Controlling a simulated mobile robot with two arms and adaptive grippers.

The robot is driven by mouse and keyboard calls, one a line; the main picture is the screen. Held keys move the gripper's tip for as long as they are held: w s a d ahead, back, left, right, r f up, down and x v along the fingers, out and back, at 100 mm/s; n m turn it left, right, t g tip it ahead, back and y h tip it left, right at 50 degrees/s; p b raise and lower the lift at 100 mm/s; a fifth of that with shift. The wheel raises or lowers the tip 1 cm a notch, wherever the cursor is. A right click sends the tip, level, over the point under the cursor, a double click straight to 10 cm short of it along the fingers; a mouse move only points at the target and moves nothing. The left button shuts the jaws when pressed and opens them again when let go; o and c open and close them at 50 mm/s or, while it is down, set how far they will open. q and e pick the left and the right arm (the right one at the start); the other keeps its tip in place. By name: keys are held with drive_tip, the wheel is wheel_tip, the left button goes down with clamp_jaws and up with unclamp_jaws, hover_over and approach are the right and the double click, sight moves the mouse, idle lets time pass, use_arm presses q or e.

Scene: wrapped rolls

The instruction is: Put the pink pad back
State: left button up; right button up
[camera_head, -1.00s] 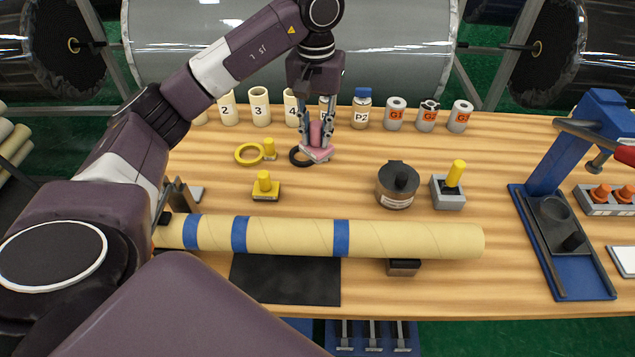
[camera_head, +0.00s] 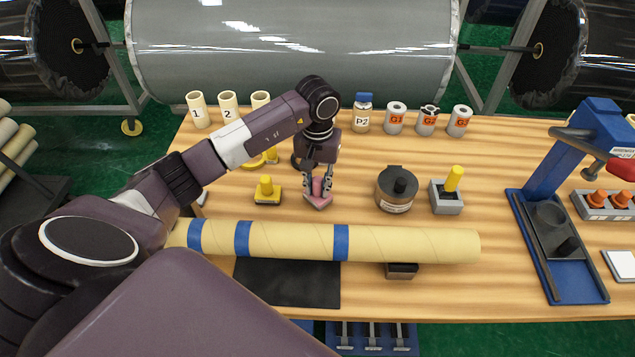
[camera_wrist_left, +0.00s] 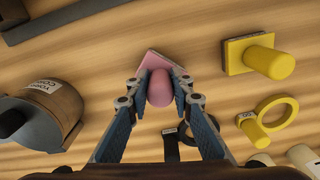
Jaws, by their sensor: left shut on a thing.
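The pink pad (camera_head: 319,200) has a flat pink base and a rounded pink handle. My left gripper (camera_head: 318,186) is shut on its handle, just behind the long cardboard tube. In the left wrist view the pink pad (camera_wrist_left: 156,66) sits between the two fingertips of the left gripper (camera_wrist_left: 158,88), base facing away. I cannot tell whether the base touches the table. A yellow pad (camera_head: 267,190) with an upright handle stands to the left; it also shows in the left wrist view (camera_wrist_left: 260,56). My right gripper is not in view.
The tan tube (camera_head: 290,240) with blue bands lies across the table in front. A round dark pot (camera_head: 396,190) and a grey block with a yellow handle (camera_head: 446,196) stand to the right. Numbered cups (camera_head: 228,105) and a P2 bottle (camera_head: 362,115) line the back.

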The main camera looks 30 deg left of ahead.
use_arm(q)
drive_tip(key=shift+f+b, duration=0.2)
drive_tip(key=shift+b, duration=0.1)
drive_tip(key=o, duration=1)
drive_tip(key=shift+r, duration=0.1)
drive_tip(key=shift+r+p, duration=0.25)
drive_tip(key=shift+p, duration=0.05)
wheel_tip(320, 180, up, 10)
drive_tip(key=b, duration=0.3)
drive_tip(key=shift+r, duration=0.15)
drive_tip(key=shift+r+b, duration=0.35)
drive_tip(key=shift+r, duration=0.4)
